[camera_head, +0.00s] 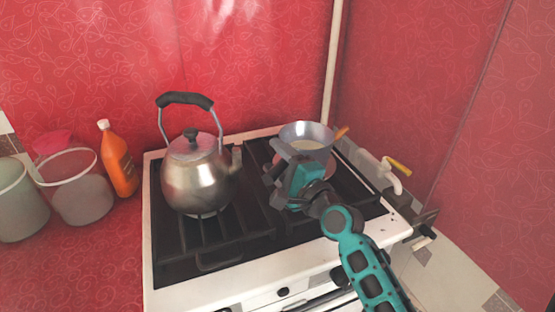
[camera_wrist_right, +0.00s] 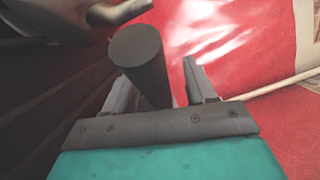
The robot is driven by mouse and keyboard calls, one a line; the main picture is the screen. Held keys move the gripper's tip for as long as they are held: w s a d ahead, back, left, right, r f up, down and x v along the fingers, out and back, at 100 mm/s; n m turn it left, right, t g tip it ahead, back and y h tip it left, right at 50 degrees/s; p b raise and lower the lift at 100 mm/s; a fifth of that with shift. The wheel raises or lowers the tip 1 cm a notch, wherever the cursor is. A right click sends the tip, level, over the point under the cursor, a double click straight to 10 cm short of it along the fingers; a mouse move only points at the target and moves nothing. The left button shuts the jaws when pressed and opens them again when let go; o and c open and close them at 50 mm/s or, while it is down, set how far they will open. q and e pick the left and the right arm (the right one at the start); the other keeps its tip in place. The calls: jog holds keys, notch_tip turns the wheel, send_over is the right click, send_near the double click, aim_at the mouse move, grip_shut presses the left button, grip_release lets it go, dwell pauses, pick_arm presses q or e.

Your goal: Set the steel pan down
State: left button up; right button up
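The steel pan (camera_head: 306,132), a grey bowl-shaped pan, is over the back right of the stove (camera_head: 160,277). I cannot tell whether its base touches the grate. My right gripper (camera_head: 281,160) is just in front of and left of it. In the right wrist view a dark round bar (camera_wrist_right: 140,62), likely the pan's handle, stands between the fingers of the right gripper (camera_wrist_right: 163,85). A gap shows between the bar and the right-hand finger, so the gripper looks open around it. My left gripper is not in view.
A steel kettle (camera_head: 197,175) stands on the left burners, close to my right gripper. An orange bottle (camera_head: 117,163) and grey containers (camera_head: 77,190) stand left of the stove. Red walls close off the back and right.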

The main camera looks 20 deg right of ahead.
jog(key=shift+r, duration=0.1)
jog(key=shift+s, duration=0.15)
jog(key=s+d+f+b, duration=0.1)
jog(key=s+d, duration=0.1)
jog(key=s, duration=0.9)
jog(key=shift+s, duration=0.25)
jog(key=shift+d, duration=0.1)
